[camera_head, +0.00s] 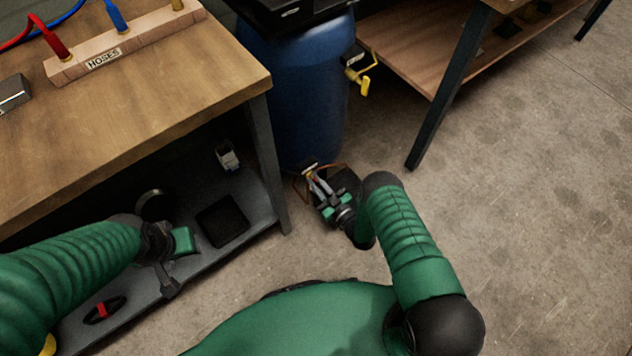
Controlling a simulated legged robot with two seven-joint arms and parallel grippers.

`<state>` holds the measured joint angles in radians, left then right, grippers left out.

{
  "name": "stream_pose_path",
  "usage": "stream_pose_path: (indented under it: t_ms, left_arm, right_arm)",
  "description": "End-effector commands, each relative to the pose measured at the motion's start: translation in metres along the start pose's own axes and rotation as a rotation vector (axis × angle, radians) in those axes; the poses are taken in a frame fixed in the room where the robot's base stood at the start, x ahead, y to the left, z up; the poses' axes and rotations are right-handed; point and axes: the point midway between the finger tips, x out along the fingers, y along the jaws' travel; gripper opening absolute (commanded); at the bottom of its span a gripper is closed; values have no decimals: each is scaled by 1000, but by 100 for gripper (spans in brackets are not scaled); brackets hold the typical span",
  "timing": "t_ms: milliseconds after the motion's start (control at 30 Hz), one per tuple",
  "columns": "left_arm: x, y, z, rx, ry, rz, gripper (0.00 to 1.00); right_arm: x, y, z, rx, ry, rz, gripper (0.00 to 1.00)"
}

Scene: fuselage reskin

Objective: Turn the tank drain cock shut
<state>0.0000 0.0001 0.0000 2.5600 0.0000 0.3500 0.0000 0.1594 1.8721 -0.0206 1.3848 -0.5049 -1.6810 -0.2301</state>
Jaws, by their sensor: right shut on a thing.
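The blue drum-shaped tank (290,95) stands in the upper middle, under a black top. A yellow lever-like fitting (364,84), possibly the drain cock, juts out at the tank's right side, on a dark mount. My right gripper (311,174) is in front of the tank's lower part, well below the yellow fitting in the picture, and apart from it. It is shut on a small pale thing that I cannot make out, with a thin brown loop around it. My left gripper (176,246) is over the lower shelf; its fingers are unclear.
A wooden bench (150,100) on the left carries a hose rack (120,45). Its grey lower shelf (262,215) holds a dark tray (222,221) and small items. A second table's dark leg (450,90) stands right of the tank. The floor (530,200) on the right is clear.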

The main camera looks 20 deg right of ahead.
Motion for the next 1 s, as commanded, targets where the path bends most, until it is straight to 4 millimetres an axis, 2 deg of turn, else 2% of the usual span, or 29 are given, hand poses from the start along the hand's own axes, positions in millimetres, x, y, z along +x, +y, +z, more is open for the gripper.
stream_pose_path:
  t_ms: [400,867,900,1000]
  left_arm:
    - [0,0,0,0,0,0,36]
    - [0,0,0,0,0,0,36]
    - [0,0,0,0,0,0,36]
    - [0,0,0,0,0,0,36]
  right_arm:
    - [1,1,-2,187,7,-1,0]
    - [2,2,-2,207,7,0,0]
    - [2,2,-3,206,7,0,14]
    - [1,2,-2,206,6,0,27]
